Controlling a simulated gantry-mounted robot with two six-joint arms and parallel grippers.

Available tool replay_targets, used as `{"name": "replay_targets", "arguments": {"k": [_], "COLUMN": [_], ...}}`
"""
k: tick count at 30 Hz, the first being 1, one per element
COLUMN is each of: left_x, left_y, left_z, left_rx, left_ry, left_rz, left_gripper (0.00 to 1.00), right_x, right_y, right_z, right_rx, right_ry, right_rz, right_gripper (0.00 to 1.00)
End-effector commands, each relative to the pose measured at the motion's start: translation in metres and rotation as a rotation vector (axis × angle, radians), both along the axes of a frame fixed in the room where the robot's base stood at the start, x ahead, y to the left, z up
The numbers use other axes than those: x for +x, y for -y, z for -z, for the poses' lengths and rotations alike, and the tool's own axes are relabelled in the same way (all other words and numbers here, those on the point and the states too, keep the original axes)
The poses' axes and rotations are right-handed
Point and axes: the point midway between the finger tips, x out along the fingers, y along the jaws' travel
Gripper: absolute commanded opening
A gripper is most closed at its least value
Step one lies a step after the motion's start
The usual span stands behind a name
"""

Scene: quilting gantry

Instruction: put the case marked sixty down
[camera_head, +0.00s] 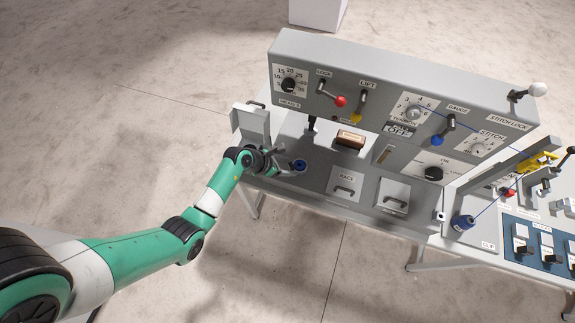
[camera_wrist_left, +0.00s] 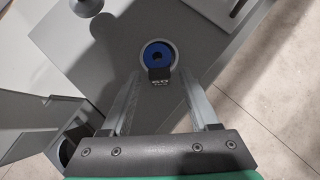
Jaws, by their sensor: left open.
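The case marked sixty (camera_wrist_left: 158,58) is a round ring with a blue centre and a dark tab reading 60. It appears to lie on the grey machine bed, and it also shows in the head view (camera_head: 300,165). My left gripper (camera_wrist_left: 159,80) is open, its two fingers on either side of the dark tab, with a gap visible to each finger. In the head view my left gripper (camera_head: 284,159) is just left of the case, low over the bed. My right gripper is not in view.
The grey control panel (camera_head: 375,95) with dials and levers rises behind the bed. Two handled covers, one marked RACE (camera_head: 345,186), lie to the right. A blue spool (camera_head: 462,222) is further right.

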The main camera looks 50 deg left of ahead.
Motion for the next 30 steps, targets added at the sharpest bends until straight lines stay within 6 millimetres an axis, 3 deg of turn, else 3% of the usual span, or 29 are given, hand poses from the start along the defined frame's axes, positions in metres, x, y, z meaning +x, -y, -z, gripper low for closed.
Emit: {"name": "replay_targets", "arguments": {"k": [7,21,30], "left_x": [-0.005,-0.068,-0.076], "left_y": [-0.001,-0.015,-0.016], "left_z": [-0.011,-0.087,-0.095], "left_rx": [0.0,0.0,-0.001], "left_ry": [0.001,0.002,0.0], "left_rz": [-0.001,-0.002,0.001], "left_gripper": [0.61,0.61,0.61], "right_x": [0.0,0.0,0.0], "right_y": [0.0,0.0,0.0], "right_z": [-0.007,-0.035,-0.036], "right_rx": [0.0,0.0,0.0], "right_ry": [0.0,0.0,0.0], "right_rz": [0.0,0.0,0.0], "right_gripper": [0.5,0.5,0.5]}}
